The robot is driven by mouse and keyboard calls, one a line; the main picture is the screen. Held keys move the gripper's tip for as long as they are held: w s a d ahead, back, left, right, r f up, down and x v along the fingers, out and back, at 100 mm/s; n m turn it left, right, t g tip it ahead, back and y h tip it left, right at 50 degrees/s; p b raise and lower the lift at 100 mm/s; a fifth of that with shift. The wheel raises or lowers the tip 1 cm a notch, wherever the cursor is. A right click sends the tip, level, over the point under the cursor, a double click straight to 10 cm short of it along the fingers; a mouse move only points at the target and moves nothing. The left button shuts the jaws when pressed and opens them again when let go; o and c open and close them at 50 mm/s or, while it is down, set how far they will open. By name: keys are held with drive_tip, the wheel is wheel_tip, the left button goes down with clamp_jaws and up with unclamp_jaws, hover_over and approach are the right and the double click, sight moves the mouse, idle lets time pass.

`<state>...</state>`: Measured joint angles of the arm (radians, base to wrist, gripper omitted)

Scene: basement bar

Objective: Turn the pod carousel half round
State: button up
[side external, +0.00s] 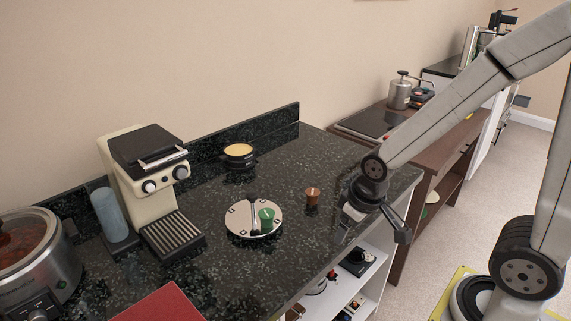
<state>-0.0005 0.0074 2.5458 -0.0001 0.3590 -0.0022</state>
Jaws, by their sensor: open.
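The pod carousel (240,226) is a round white disc with dark marks, lying on the dark speckled counter in the middle of the view. A small brown pod-like piece (312,196) stands on the counter to the right of the disc. My gripper (343,232) is open near the counter's right front edge, right of the carousel and apart from it. Its fingertips are small and dark against the counter.
A cream coffee machine (132,185) stands left of the carousel, with a blue cylinder (111,214) beside it. A steel slow cooker (38,262) is far left. A black-and-yellow bowl (239,155) is behind. A red flat item (165,305) lies in front. Counter between carousel and gripper is mostly clear.

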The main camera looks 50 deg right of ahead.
sight(252, 193)
drive_tip(key=w+a+r+n+g, duration=0.1)
drive_tip(key=w, duration=0.7)
drive_tip(key=w+a+r+n, duration=0.1)
drive_tip(key=w+r, duration=0.1)
drive_tip(key=w, duration=0.7)
drive_tip(key=w+a+r+n+g, duration=0.1)
drive_tip(key=w+a+r, duration=0.1)
drive_tip(key=w, duration=0.7)
drive_tip(key=shift+w+r+g, duration=0.15)
drive_tip(key=shift+r+g, duration=0.05)
drive_tip(key=shift+g, duration=0.1)
drive_tip(key=shift+f, duration=0.1)
drive_tip(key=shift+f, duration=3.8)
drive_tip(key=shift+c, duration=0.2)
clamp_jaws()
drive_tip(key=shift+d, duration=0.1)
